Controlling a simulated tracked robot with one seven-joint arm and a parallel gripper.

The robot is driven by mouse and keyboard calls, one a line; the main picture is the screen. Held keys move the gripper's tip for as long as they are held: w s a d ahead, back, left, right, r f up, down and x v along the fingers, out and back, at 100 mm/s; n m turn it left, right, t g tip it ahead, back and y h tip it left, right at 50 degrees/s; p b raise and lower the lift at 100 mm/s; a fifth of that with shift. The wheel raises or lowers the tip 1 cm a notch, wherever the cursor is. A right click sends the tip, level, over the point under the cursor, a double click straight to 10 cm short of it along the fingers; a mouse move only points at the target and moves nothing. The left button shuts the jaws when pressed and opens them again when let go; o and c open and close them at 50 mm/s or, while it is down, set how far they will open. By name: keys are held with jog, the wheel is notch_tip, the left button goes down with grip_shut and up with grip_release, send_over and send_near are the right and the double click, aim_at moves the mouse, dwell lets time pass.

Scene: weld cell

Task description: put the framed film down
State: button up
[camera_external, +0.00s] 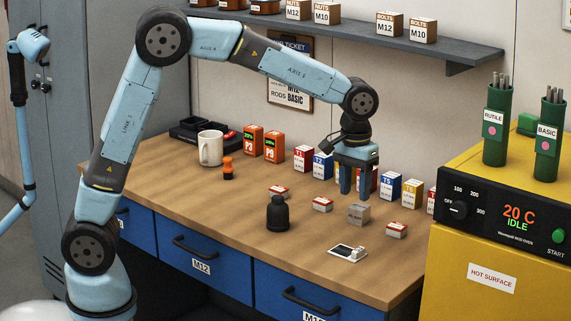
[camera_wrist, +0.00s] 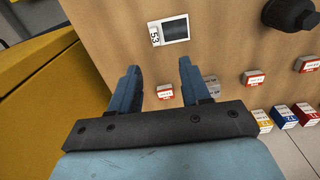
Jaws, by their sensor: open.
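The framed film (camera_external: 348,253), a small dark rectangle in a white frame with a label tab at one end, lies on the wooden bench near its front edge. In the wrist view the framed film (camera_wrist: 174,30) lies flat beyond the fingertips, with its tab marked 53. My gripper (camera_external: 357,195) is above the bench, behind the film and apart from it.
A grey block (camera_external: 358,214) stands just below my fingers. Coloured cartons (camera_external: 412,192) line the back. The yellow oven (camera_external: 470,240) stands at the right. Bench left of the film is clear.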

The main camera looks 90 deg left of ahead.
jog(key=w+f, duration=0.1)
send_over(360, 248)
jog(key=f, duration=0.8)
jog(key=shift+s+a+f, duration=0.15)
jog(key=shift+s+f, duration=0.2)
jog(key=shift+f, duration=0.05)
jog(key=shift+w+d+f, duration=0.15)
jog(key=shift+f, duration=1.2)
jog(key=shift+w+d+f, duration=0.1)
jog(key=shift+w+f, duration=0.05)
jog(key=shift+f, duration=1.15)
jog(key=shift+c, duration=0.2)
grip_shut()
